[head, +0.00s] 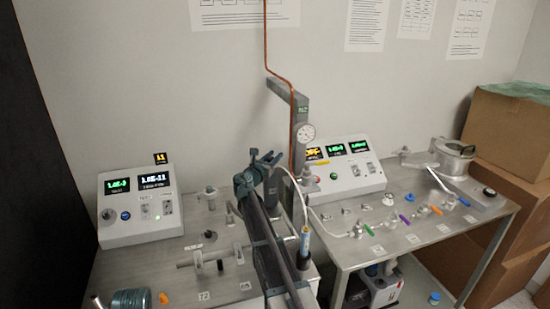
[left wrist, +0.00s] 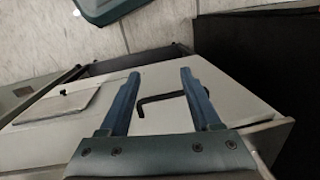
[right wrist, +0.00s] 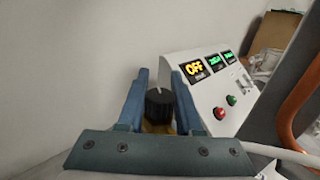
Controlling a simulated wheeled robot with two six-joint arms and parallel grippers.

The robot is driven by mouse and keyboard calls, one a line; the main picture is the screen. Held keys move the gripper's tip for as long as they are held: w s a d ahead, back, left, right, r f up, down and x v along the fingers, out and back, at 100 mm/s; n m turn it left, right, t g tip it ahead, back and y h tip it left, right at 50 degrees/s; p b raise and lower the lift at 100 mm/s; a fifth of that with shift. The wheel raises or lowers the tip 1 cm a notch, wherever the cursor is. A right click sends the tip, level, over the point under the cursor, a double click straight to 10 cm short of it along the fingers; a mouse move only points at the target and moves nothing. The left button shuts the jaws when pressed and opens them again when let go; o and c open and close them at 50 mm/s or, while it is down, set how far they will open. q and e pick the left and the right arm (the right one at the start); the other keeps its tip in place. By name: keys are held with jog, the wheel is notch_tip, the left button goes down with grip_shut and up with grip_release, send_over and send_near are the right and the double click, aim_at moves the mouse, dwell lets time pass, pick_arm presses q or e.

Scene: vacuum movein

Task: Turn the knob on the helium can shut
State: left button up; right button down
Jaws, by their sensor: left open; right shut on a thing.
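In the right wrist view, the black knob (right wrist: 159,104) with a pale mark on its top stands on a brass-coloured fitting (right wrist: 155,127). The fingers of my right gripper (right wrist: 160,92) are on either side of the knob and shut on it. In the head view my right gripper (head: 265,160) is at the middle, in front of the wall; the knob is too small to make out there. The helium can below is mostly hidden by my arm and gripper. My left gripper (left wrist: 160,85) shows only in the left wrist view, open and empty above a pale surface.
A control box (head: 345,168) stands right of my right gripper; its displays (right wrist: 195,69) also show in the right wrist view. A copper pipe and gauge (head: 306,132) are close by. Another control box (head: 140,205) is left. A black hex key (left wrist: 165,98) lies below my left gripper.

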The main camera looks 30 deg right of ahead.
jog(key=n+t+y, duration=0.3)
jog(key=t, duration=0.1)
jog(key=shift+w+a+n+y, duration=0.15)
jog(key=shift+a+n+y, duration=0.1)
jog(key=shift+n+y, duration=0.05)
jog(key=shift+w+a+n+t+y, duration=0.15)
jog(key=shift+n+t+y, duration=0.5)
jog(key=shift+y, duration=0.3)
jog(key=shift+w+a+n+t+y, duration=0.1)
jog(key=shift+a+n+t+y, duration=0.1)
jog(key=shift+n+t+y, duration=0.5)
jog(key=shift+w+a+n+t+y, duration=0.15)
jog(key=shift+n+t+y, duration=0.2)
jog(key=shift+n+y, duration=0.65)
jog(key=shift+y, duration=0.45)
jog(key=c, duration=0.6)
grip_release()
